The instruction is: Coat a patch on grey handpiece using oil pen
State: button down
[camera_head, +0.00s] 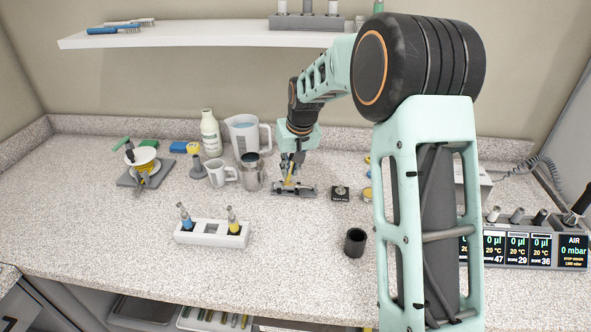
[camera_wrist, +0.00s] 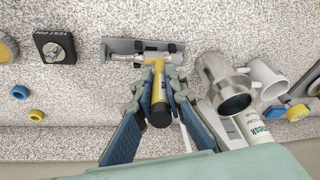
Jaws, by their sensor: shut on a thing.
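My gripper (camera_head: 292,168) is shut on the yellow oil pen (camera_wrist: 158,75); it also shows in the wrist view (camera_wrist: 157,88). The pen's black end (camera_wrist: 160,115) points towards the wrist camera, and its other end points down at the grey handpiece (camera_wrist: 147,56). The handpiece lies across a dark grey stand (camera_head: 307,191) with black clips on the counter. The pen's tip meets or hovers just over the handpiece's middle; I cannot tell whether it touches. No coating is discernible.
A steel beaker (camera_head: 252,176) and a white mug (camera_head: 221,173) stand close left of the stand. A test pin block (camera_head: 340,194) stands to its right. A white rack (camera_head: 211,233) and a black cup (camera_head: 355,242) stand nearer the front. The counter between them is clear.

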jog(key=r+p, duration=0.3)
jog(key=r, duration=0.2)
jog(key=shift+a, duration=0.2)
jog(key=shift+d+r+p, duration=0.1)
jog(key=shift+r+p, duration=0.65)
jog(key=shift+r, duration=0.7)
